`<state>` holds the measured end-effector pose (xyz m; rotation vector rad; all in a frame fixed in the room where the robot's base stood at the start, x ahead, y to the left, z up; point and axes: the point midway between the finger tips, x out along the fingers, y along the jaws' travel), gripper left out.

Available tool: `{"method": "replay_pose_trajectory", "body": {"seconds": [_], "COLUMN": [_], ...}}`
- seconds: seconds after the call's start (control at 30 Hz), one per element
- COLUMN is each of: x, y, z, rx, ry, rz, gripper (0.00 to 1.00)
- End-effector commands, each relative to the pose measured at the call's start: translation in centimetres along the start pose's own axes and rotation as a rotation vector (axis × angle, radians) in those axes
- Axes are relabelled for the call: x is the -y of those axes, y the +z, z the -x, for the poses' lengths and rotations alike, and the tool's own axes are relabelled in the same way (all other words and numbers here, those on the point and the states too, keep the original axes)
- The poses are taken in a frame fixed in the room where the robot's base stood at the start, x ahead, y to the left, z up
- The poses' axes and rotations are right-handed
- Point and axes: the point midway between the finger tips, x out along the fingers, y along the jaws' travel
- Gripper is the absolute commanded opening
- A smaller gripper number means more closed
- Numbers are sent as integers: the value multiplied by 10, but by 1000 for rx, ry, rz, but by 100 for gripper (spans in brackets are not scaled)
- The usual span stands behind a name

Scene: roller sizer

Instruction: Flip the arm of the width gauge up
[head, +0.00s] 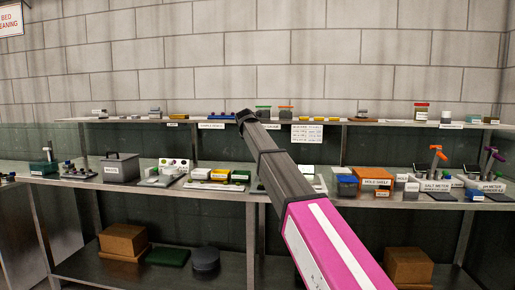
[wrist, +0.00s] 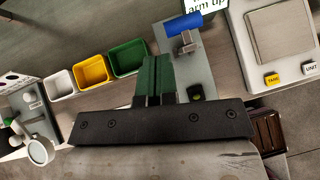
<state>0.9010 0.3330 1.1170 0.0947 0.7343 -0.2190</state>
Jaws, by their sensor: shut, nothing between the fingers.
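In the wrist view, the width gauge shows as a grey plate (wrist: 205,68) with a metal bracket and a blue grip (wrist: 184,24) at its far end. A sign reading "arm up" stands beyond the grip, partly cut off by the frame. I cannot tell the angle of the gauge arm from this view. My gripper (wrist: 157,62) is shut and empty. Its green fingers lie together just left of the gauge plate, short of the blue grip. In the head view, my own arm covers the middle of the bench, and I cannot make out the gauge or gripper.
In the wrist view, a scale (wrist: 280,35) with TARE and UNIT buttons is close on the right. White, yellow and green bins (wrist: 128,58) are on the left. A dark round knob or button (wrist: 195,92) is near the fingers. An upper shelf (head: 390,123) runs behind the bench.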

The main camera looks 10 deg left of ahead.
Motion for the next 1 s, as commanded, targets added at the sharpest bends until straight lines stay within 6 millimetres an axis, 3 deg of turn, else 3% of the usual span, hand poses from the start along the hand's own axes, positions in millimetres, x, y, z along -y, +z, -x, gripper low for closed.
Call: {"method": "replay_pose_trajectory", "body": {"seconds": [0.2, 0.4, 1.0], "x": [-4, -6, -6], "y": [19, 29, 31], "z": [40, 58, 64], "rx": [0, 0, -1], "ry": [1, 0, 0], "rz": [0, 0, 0], "gripper": [0, 0, 0]}}
